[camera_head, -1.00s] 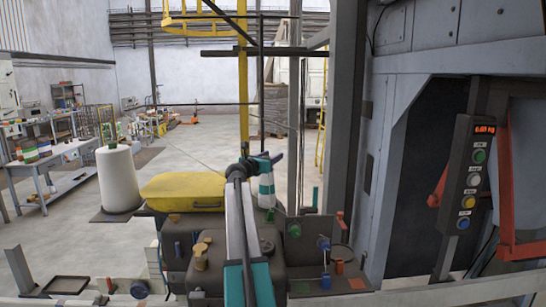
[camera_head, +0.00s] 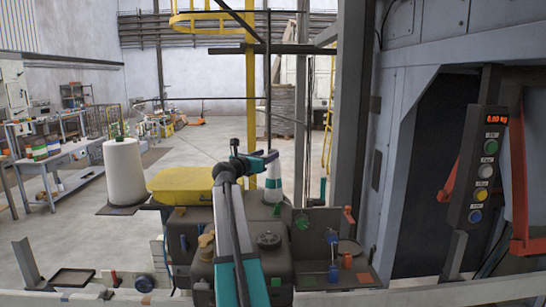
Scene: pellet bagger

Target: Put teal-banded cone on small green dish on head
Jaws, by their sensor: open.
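The teal-banded cone (camera_head: 273,184) is white with a teal band and stands upright at the back of the dark machine head (camera_head: 278,265). My gripper (camera_head: 272,155) is at the cone's top, seen small and from behind my arm. Its jaws are open; whether they touch or surround the cone's tip cannot be told. A small green piece (camera_head: 278,209) shows at the cone's foot, too small to tell if it is the dish. I cannot make out the small green dish with certainty.
A yellow cover (camera_head: 182,185) lies left of the cone. A yellow post (camera_head: 250,100) rises behind my gripper. Green and blue fittings (camera_head: 302,222) stand right of the head. A button panel (camera_head: 487,175) hangs at the right.

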